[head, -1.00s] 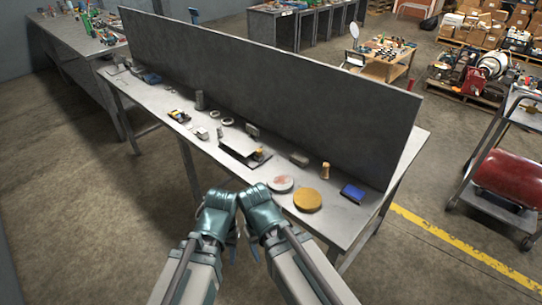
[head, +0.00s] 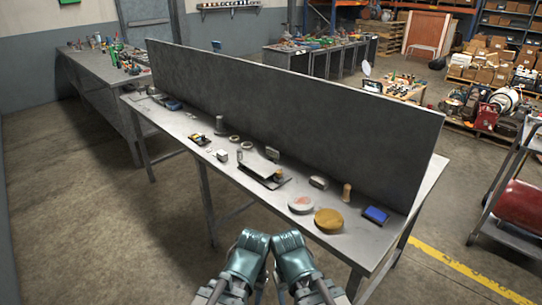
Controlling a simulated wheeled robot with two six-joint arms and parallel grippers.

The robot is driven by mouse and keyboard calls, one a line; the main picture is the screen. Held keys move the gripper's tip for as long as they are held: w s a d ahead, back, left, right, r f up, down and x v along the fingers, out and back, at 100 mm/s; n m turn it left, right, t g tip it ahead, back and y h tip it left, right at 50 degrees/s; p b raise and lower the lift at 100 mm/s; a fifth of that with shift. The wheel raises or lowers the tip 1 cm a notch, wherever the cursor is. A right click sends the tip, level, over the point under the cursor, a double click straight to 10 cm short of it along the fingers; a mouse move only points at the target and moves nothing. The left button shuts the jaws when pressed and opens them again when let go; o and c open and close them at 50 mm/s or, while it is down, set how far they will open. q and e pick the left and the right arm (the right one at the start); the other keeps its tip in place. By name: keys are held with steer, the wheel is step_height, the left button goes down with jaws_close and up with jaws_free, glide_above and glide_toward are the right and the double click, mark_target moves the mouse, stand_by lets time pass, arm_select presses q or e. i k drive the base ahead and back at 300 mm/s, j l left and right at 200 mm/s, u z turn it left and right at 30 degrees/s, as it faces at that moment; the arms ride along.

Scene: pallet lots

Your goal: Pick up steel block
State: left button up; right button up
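Several small grey metal pieces stand on the workbench (head: 250,201), and I cannot tell for sure which is the steel block. A grey block with rounded edges (head: 319,182) lies near the back panel, left of a wooden peg. A smaller pale block (head: 222,156) and an upright grey block (head: 272,154) stand further left. My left gripper (head: 262,286) and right gripper (head: 280,287) are close together at the bottom, in front of the bench and apart from everything on it. Their fingers are mostly hidden behind the teal wrists.
A tall dark panel (head: 300,110) runs along the bench's back. A cart (head: 505,235) stands at right. Floor is clear at left.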

mark_target(221, 155)
steer(key=i+j, duration=0.2)
steer(key=j, duration=0.15)
steer(key=i+j+z, duration=0.1)
steer(key=i+j, duration=0.35)
steer(key=j, duration=0.25)
steer(key=i+j+z, duration=0.1)
steer(key=j, duration=0.25)
steer(key=i+j, duration=0.3)
steer(key=j+z, duration=0.05)
